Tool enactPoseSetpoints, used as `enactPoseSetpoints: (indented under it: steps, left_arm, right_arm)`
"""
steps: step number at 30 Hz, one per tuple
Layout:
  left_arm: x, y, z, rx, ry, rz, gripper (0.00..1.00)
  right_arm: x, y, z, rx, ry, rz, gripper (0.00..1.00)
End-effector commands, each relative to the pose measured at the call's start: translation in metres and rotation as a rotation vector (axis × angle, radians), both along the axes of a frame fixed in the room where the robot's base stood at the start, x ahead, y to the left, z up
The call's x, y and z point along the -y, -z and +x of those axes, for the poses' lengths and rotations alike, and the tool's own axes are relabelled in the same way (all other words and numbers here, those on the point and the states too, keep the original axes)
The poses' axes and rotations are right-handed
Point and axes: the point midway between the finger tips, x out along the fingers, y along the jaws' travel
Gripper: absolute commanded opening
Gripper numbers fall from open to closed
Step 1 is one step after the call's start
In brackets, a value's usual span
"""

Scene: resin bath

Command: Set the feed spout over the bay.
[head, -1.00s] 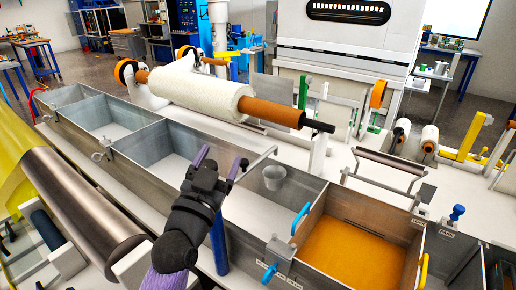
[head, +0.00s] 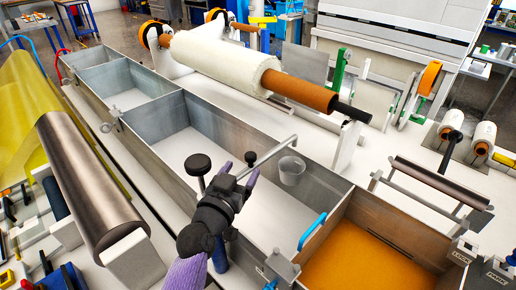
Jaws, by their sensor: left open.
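The feed spout (head: 270,154) is a thin grey pipe in the head view. Its bent far end hangs above the long tank's middle bay, close to a small translucent cup (head: 291,170). A blue post (head: 219,257) shows partly behind my wrist. My left gripper (head: 240,174), with purple fingers, is open around the near part of the pipe. I cannot tell if the fingers touch it. A black knob (head: 251,157) is just beyond the fingers, and a black round knob on a stem (head: 199,166) stands to their left. My right gripper is out of view.
The long metal tank (head: 160,112) has several bays; the right one holds orange resin (head: 355,258) and has a blue handle (head: 312,231). A white roll (head: 220,62) lies above the tank's back edge. A dark metal roller (head: 88,185) lies at left.

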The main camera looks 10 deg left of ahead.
Motion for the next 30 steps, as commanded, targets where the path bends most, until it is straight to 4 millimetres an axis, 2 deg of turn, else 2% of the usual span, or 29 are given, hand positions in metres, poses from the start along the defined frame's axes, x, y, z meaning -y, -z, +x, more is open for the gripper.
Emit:
enactPoseSetpoints:
  steps: [3, 9, 15, 22, 23, 30]
  left_arm:
    - [0.005, 0.000, 0.026, 0.003, 0.000, -0.002, 0.76]
    - [0.012, 0.001, 0.061, 0.001, 0.001, 0.001, 0.76]
    - [0.015, 0.000, 0.075, 0.001, 0.000, 0.001, 0.76]
    - [0.015, 0.000, 0.075, 0.000, 0.000, 0.002, 0.76]
    - [0.015, 0.000, 0.075, 0.000, 0.000, 0.002, 0.73]
    - [0.015, 0.000, 0.075, 0.000, 0.000, 0.002, 0.23]
  right_arm:
    - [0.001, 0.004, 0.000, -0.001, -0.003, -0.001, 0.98]
    - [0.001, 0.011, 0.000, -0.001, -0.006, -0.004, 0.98]
    - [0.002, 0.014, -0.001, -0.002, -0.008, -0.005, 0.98]
    - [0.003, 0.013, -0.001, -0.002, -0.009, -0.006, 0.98]
    - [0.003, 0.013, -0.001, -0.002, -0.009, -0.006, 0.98]
    - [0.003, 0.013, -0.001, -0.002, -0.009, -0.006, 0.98]
